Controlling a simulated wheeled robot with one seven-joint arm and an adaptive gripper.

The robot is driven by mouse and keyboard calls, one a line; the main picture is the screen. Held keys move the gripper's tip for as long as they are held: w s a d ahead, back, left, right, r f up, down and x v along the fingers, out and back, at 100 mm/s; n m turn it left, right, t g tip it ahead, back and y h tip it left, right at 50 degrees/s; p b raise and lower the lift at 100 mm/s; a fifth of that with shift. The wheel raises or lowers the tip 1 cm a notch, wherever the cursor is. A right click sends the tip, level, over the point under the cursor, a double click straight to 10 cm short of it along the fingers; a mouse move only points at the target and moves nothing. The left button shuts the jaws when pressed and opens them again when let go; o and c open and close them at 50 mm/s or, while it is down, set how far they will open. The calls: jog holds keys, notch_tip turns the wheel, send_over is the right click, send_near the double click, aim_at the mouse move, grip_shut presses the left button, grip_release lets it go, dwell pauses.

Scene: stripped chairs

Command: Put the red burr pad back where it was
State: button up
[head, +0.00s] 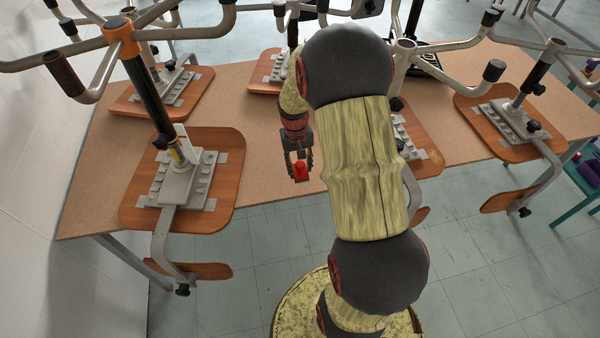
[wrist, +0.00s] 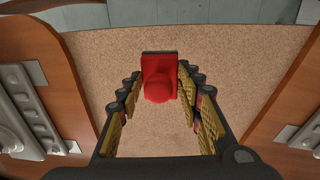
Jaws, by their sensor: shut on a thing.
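The red burr pad (wrist: 160,78) is between the fingers of my gripper (wrist: 160,95) in the wrist view. In the head view the red pad (head: 300,169) shows at the tip of my gripper (head: 299,165), over the front part of the brown table (head: 265,185). My gripper is shut on the pad. Bare tabletop lies beneath it in the wrist view; the height above it is hard to tell.
Upturned chairs with wooden seats rest on the table. One seat (head: 185,205) lies left of my gripper, another (head: 422,150) to the right behind my arm, and one (head: 505,122) farther right. Metal legs stick up around them. Bare tabletop lies between the near seats.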

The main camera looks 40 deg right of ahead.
aim_at(297, 165)
jog(key=shift+s+f+b, duration=0.1)
jog(key=shift+f+b, duration=0.25)
jog(key=shift+f, duration=0.85)
jog(key=shift+f, duration=0.15)
jog(key=o, duration=1.3)
jog(key=r+p, duration=0.1)
jog(key=r, duration=0.3)
jog(key=r+p, duration=0.1)
jog(key=r, duration=0.3)
jog(key=a+r+p, duration=0.1)
jog(key=r+p, duration=0.1)
jog(key=r, duration=0.2)
jog(key=shift+w+r, duration=0.15)
jog(key=shift+w, duration=0.05)
jog(key=s+a+r+n+t, duration=0.2)
jog(key=s+a+r, duration=0.2)
jog(key=a+r, duration=0.55)
jog(key=s+a+r+n+t, duration=0.2)
jog(key=s+a+r, duration=0.1)
jog(key=a+r, duration=0.65)
jog(key=s+a, duration=0.2)
jog(key=s+a+r+n+t, duration=0.1)
jog(key=s+a, duration=0.1)
jog(key=s, duration=0.1)
jog(key=s+a+r+n+t, duration=0.1)
jog(key=s+a, duration=0.2)
jog(key=shift+y, duration=0.3)
